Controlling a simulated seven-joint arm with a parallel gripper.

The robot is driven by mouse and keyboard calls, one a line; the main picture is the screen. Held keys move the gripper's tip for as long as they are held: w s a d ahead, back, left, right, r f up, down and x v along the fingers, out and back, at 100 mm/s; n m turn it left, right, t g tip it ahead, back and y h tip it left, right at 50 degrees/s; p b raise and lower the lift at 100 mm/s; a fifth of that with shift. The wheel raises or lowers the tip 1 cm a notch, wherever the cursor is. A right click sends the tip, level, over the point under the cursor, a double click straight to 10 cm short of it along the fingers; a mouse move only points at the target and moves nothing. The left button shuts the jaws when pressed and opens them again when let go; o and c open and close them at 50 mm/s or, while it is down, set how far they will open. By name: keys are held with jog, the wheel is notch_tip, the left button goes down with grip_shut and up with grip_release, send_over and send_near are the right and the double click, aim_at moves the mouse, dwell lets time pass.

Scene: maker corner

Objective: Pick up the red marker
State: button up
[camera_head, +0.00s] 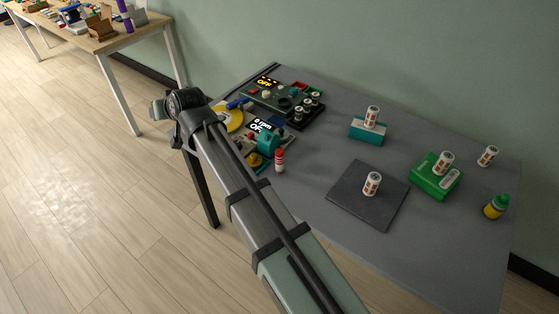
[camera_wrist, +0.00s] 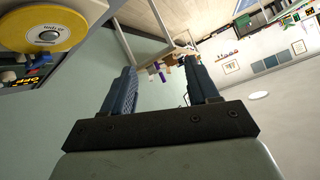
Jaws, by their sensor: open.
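A small upright cylinder with a red top and a red-and-white body (camera_head: 279,160), which looks like the red marker, stands near the table's left front edge, just right of my arm. It does not show in the wrist view. My gripper (camera_wrist: 160,72) is open and empty in the wrist view, its two dark fingers wide apart with nothing between them. In the head view my arm reaches out past the table's left edge, and the fingers cannot be made out there. The gripper is well apart from the marker.
A teal device (camera_head: 268,142) stands close behind the marker. A yellow spool (camera_head: 234,119) is partly hidden by my arm and shows large in the wrist view (camera_wrist: 38,27). A dark mat (camera_head: 345,199), a green box (camera_head: 425,174) and a teal block (camera_head: 367,131) lie right.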

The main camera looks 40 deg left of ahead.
notch_tip(320, 180, up, 9)
jog(key=d, duration=0.3)
jog(key=h, duration=0.7)
send_over(279, 160)
jog(key=d, duration=0.3)
notch_tip(279, 160, down, 17)
jog(key=shift+t, duration=0.4)
jog(key=shift+s+x, duration=0.2)
jog(key=shift+x, duration=1.95)
jog(key=shift+s+x, duration=0.2)
jog(key=shift+x, duration=1.95)
jog(key=shift+s+x, duration=0.15)
jog(key=shift+x, duration=2.05)
jog(key=shift+d+f, duration=0.1)
jog(key=shift+d, duration=0.05)
jog(key=c, duration=1)
